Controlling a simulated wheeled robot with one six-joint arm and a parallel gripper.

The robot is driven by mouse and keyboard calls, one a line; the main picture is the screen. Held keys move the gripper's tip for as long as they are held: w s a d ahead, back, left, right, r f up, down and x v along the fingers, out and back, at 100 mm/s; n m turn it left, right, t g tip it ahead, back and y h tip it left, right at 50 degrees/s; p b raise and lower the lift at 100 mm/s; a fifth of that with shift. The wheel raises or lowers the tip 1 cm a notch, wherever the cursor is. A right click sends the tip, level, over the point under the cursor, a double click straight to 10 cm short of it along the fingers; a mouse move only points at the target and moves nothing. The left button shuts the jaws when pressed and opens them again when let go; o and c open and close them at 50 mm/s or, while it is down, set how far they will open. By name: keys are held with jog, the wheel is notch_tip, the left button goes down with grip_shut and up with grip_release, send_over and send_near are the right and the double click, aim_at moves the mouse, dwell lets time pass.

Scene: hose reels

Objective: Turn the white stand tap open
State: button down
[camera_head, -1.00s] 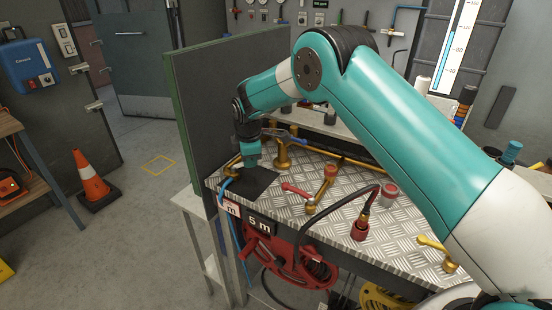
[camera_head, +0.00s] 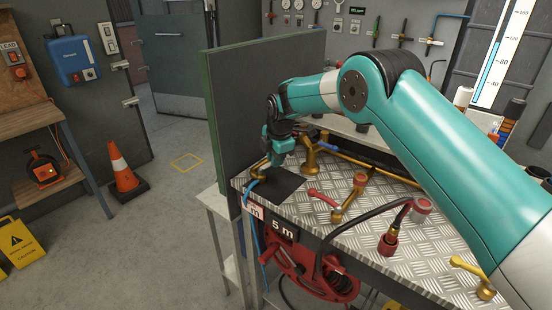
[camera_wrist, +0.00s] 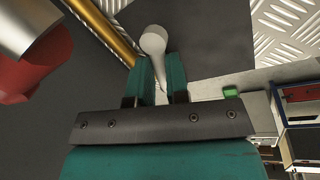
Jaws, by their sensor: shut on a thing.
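In the wrist view the white tap's handle (camera_wrist: 153,38), a tapered white lever with a rounded end, lies between the two teal fingers of my gripper (camera_wrist: 160,66). The fingers are shut on it. In the head view my gripper (camera_head: 279,150) is at the back left of the metal-topped bench, beside a dark panel. The white tap cannot be made out there, with my gripper and wrist in front of that area. How far the handle is turned cannot be told.
The bench top (camera_head: 420,245) carries a red-handled brass valve (camera_head: 340,205), a red hose fitting (camera_head: 388,243) and a yellow lever (camera_head: 470,267). A black mat (camera_head: 280,190) lies below my gripper. The upright panel (camera_head: 265,100) stands close on the left. A cone (camera_head: 122,170) stands on the floor.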

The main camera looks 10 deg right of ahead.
jog(key=shift+d+f, duration=0.25)
jog(key=shift+d, duration=0.1)
jog(key=c, duration=1.1)
grip_release()
jog(key=shift+d, duration=0.15)
jog(key=shift+a+r, duration=0.15)
jog(key=shift+a, duration=0.1)
jog(key=shift+r, duration=0.25)
jog(key=s+d+r+b, duration=0.1)
jog(key=s+r+b, duration=0.1)
jog(key=r, duration=1.4)
jog(key=shift+s+r+b, duration=0.3)
jog(key=shift+s+b, duration=0.1)
jog(key=shift+s, duration=0.1)
